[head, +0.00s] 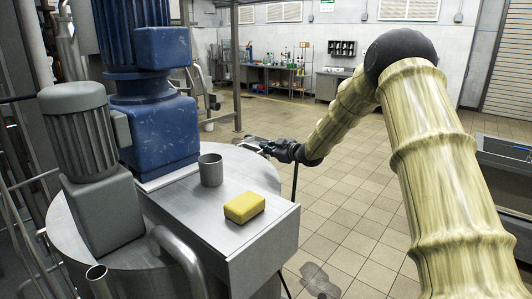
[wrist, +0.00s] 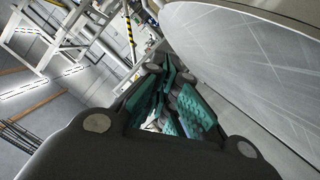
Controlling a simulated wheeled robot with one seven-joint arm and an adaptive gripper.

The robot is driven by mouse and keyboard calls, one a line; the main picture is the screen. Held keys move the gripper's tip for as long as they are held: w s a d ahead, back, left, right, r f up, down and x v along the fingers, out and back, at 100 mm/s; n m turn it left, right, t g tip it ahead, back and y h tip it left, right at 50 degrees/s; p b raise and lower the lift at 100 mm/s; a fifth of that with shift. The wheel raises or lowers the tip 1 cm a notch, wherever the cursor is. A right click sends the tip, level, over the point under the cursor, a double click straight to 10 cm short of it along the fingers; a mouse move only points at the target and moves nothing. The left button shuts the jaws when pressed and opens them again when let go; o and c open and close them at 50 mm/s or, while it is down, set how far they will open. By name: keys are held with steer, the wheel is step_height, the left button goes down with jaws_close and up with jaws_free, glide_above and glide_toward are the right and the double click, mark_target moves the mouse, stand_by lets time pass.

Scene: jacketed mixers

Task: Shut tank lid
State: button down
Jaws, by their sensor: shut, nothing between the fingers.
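The tank (head: 62,228) is a large round grey metal vessel at the left of the head view. A rounded grey metal top (head: 236,165), which looks like the lid, shows behind the box-shaped housing; its hinge and how far it stands open are hidden. My gripper (head: 254,144) is at the far right rim of the tank top, its fingers shut and empty, close to the metal. In the wrist view my gripper (wrist: 168,88) shows teal finger pads together. A broad brushed-metal surface with a curved edge (wrist: 250,75) fills the right side there; I cannot tell whether they touch.
A flat metal housing (head: 235,246) on the tank carries a grey cup (head: 210,170) and a yellow sponge (head: 244,207). A blue motor (head: 155,130) and a grey motor (head: 88,140) stand beside them. Tiled floor (head: 340,215) is open to the right.

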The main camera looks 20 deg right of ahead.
steer(key=d+b+v, duration=0.1)
steer(key=b+v, duration=0.2)
steer(key=v, duration=0.5)
steer(key=shift+d+r, duration=0.15)
steer(key=shift+d, duration=0.05)
